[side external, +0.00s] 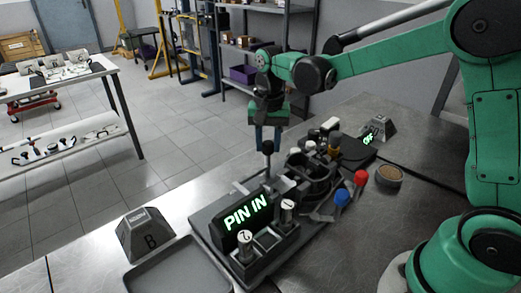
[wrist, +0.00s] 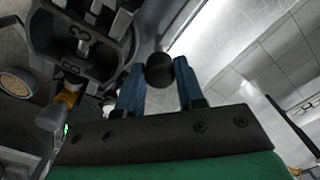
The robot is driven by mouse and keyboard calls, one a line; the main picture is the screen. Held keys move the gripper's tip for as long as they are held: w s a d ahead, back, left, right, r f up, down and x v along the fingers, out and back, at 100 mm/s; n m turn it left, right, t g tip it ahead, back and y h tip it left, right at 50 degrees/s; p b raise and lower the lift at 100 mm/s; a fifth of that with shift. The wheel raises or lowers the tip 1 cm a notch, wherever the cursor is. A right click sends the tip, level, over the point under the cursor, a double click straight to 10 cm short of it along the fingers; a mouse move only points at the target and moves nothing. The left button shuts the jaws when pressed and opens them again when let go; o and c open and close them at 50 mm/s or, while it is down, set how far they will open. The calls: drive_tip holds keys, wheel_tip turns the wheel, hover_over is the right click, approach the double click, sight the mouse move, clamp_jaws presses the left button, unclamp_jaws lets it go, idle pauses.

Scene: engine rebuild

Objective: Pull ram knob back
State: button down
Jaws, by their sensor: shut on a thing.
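The ram knob (wrist: 160,70) is a dark round ball. In the wrist view it sits between the two blue fingers of my gripper (wrist: 158,84), which are shut on it. In the side external view the knob (side external: 267,147) shows at the lower tips of my gripper (side external: 267,143), on top of a thin upright rod. The rod stands behind the sign that reads "PIN IN" (side external: 246,219) on the dark fixture (side external: 205,215). The rod's lower end is partly hidden by the sign and fixture parts.
Numbered cylinders stand in front of the sign. A red knob (side external: 361,177) and a blue knob (side external: 341,196) are at the fixture's right side. A round dish (side external: 389,174) stands right.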

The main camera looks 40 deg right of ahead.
idle(0.9)
hover_over(235, 183)
drive_tip(key=shift+a, duration=0.1)
idle(0.3)
drive_tip(key=c, duration=0.5)
unclamp_jaws()
drive_tip(key=shift+c, duration=0.2)
wheel_tip(235, 183, up, 6)
drive_tip(key=shift+f, duration=0.15)
